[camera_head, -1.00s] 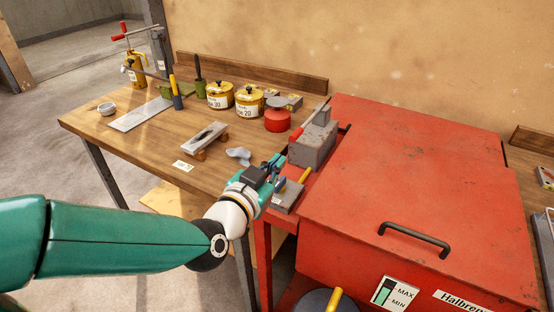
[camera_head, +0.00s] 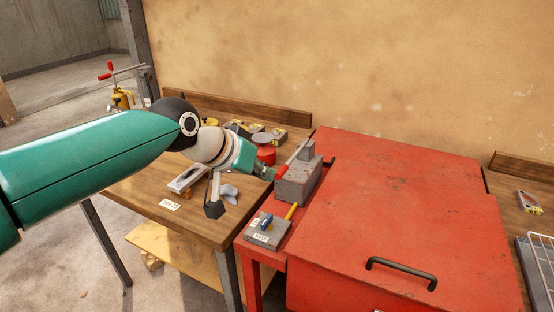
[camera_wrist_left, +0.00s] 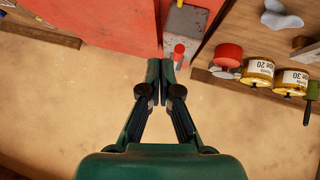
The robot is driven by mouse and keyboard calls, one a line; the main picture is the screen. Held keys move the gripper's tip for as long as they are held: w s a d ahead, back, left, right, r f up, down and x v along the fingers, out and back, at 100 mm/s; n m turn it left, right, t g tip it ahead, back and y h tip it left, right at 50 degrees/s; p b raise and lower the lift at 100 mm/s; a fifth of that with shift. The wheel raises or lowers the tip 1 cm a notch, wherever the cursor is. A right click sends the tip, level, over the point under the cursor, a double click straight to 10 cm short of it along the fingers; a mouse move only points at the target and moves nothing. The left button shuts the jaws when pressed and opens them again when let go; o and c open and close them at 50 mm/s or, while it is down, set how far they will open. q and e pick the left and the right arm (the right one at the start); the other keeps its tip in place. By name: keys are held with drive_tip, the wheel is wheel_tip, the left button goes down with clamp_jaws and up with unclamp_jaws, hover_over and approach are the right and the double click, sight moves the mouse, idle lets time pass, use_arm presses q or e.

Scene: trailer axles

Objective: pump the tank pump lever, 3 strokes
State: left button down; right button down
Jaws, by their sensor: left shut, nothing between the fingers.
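The tank pump is a grey block (camera_head: 298,184) at the left back corner of the red tank. In the left wrist view, the lever's red grip end (camera_wrist_left: 179,50) shows just right of the fingertips, in front of the grey block (camera_wrist_left: 181,22). My left gripper (camera_head: 269,173) is beside the grip, on its left. In the left wrist view its fingers (camera_wrist_left: 160,68) are together and empty. Whether they touch the grip I cannot tell. My right gripper is in neither view.
The red tank lid (camera_head: 400,200) with a black handle is right of the pump. A small grey block with a blue part (camera_head: 267,230) sits in front. The wooden bench (camera_head: 150,195) on the left holds a red tin (camera_head: 266,155) and yellow tins (camera_wrist_left: 259,70).

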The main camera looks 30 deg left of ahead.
use_arm(q)
drive_tip(key=w+a+r+y+p, duration=0.1)
drive_tip(key=w+a+r, duration=0.1)
drive_tip(key=a+r, duration=0.2)
wheel_tip(320, 180, up, 3)
drive_tip(key=shift+n, duration=0.3)
drive_tip(key=shift+s+d+f+p+x, duration=0.1)
drive_tip(key=shift+s+f+x, duration=0.2)
drive_tip(key=shift+x, duration=1.85)
drive_tip(key=shift+s+d+f+p+x, duration=0.15)
drive_tip(key=shift+s+f+x, duration=0.15)
drive_tip(key=shift+x, duration=1.85)
drive_tip(key=shift+s+f+p+x, duration=0.1)
drive_tip(key=shift+s+f+x, duration=0.2)
drive_tip(key=shift+x, duration=1.85)
